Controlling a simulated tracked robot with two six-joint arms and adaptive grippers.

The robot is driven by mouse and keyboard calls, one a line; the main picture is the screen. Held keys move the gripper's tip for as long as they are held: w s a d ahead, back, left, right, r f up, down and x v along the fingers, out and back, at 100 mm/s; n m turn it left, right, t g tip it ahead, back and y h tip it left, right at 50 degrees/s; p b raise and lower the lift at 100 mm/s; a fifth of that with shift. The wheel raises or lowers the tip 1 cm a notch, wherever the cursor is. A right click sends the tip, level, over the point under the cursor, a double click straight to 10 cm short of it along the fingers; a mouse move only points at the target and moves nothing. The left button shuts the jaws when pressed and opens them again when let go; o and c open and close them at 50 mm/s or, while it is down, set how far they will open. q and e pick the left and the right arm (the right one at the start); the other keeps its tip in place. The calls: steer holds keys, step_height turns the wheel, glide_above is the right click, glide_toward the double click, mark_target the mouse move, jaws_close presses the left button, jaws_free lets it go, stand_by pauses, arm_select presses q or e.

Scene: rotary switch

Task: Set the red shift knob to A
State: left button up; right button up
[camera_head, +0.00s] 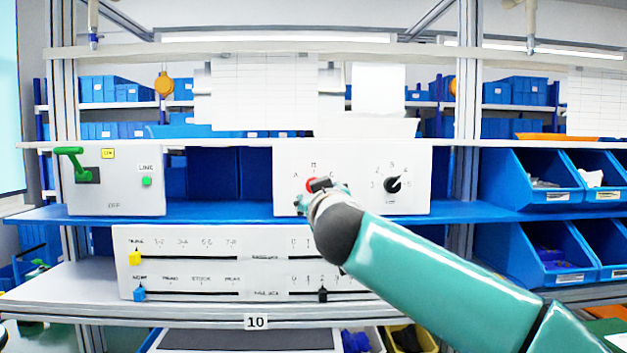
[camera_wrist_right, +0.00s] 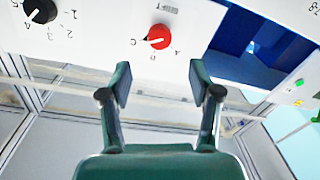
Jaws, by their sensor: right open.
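The red shift knob (camera_head: 311,184) is on the white right-hand panel, partly hidden by my right gripper in the head view. In the right wrist view, turned upside down, the red knob (camera_wrist_right: 159,36) shows whole, with letters A, B and C around it. My right gripper (camera_head: 324,194) is in front of the panel at the knob. In the wrist view my right gripper (camera_wrist_right: 160,84) is open and empty, its fingers apart and lined up either side of the knob without touching it. My left gripper is out of view.
A black numbered dial (camera_head: 393,185) is on the same panel, right of the knob. A box with a green lever (camera_head: 76,163) stands left. A slider panel (camera_head: 180,271) is below the blue shelf. Blue bins (camera_head: 540,190) are at right.

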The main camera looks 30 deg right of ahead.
steer(key=p+x, duration=0.3)
steer(key=x, duration=0.4)
steer(key=shift+w+d+r+p, duration=0.15)
steer(key=shift+w+r+p, duration=0.05)
steer(key=shift+w+p, duration=0.2)
steer(key=shift+w+d+f, duration=0.15)
steer(key=shift+w+d, duration=0.15)
steer(key=shift+w, duration=0.15)
steer(key=c, duration=1.2)
